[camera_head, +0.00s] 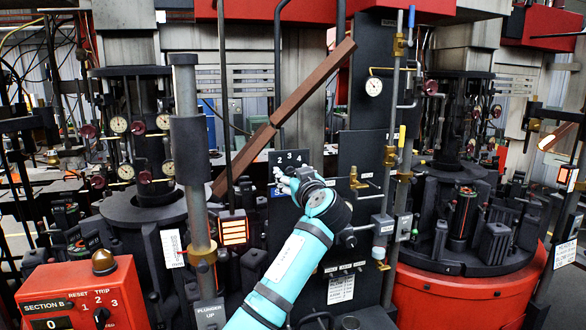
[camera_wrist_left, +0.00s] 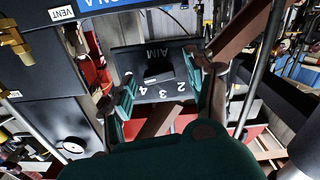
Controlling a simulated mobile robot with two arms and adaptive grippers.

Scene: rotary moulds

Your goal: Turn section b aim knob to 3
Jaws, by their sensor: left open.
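The dark panel marked AIM (camera_wrist_left: 157,52) shows upside down in the left wrist view. Its black knob (camera_wrist_left: 158,68) stands among the numerals, of which 4, 3 and 2 are readable. A small white mark lies at the knob's edge towards the 4; the exact setting is unclear. My left gripper (camera_wrist_left: 162,90) is open, its teal fingers on either side of the knob, apparently apart from it. In the head view my left gripper (camera_head: 286,184) is in front of the numbered plate (camera_head: 291,158) and hides the knob. My right gripper is not in view.
A red Section B box (camera_head: 80,290) with another knob stands at the lower left. A vertical grey pole (camera_head: 187,130) and a slanted brown beam (camera_head: 310,88) are close to my left arm. Valves and pipes (camera_head: 392,155) stand just to the right.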

